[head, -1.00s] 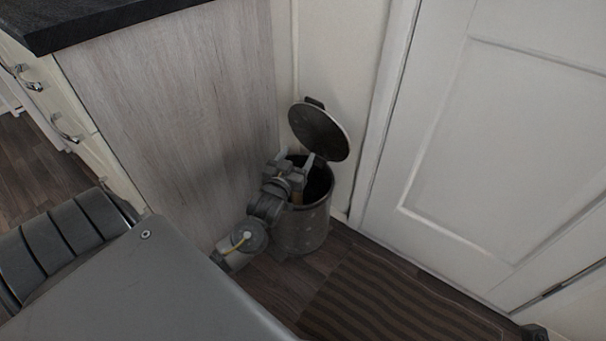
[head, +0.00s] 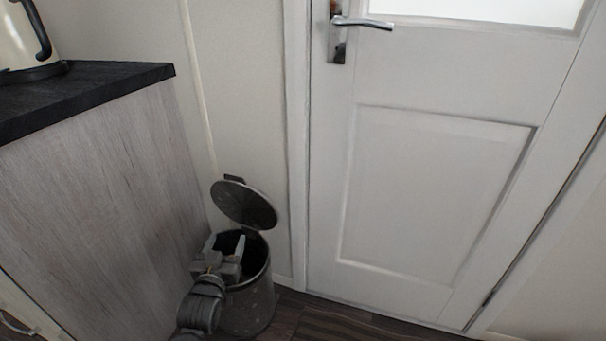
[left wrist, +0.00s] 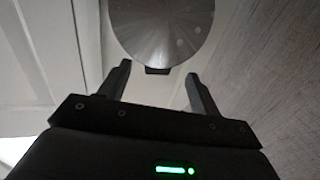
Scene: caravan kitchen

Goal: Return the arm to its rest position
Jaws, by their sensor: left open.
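My left gripper (head: 226,246) is above the mouth of a dark grey pedal bin (head: 252,303). Its two fingers are spread apart with nothing between them, and they also show in the left wrist view (left wrist: 160,85). The bin's round lid (head: 244,204) stands open, tilted up behind the gripper. The lid fills the top middle of the left wrist view (left wrist: 165,28). The bin's inside is dark, and I cannot make out what is in it. My right gripper is not in view.
A wood-panelled cabinet (head: 95,215) with a black worktop (head: 85,95) stands close on the left. A cream kettle (head: 22,38) is on the worktop. A closed white door (head: 430,190) is at the right. A striped mat (head: 345,328) lies on the floor before it.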

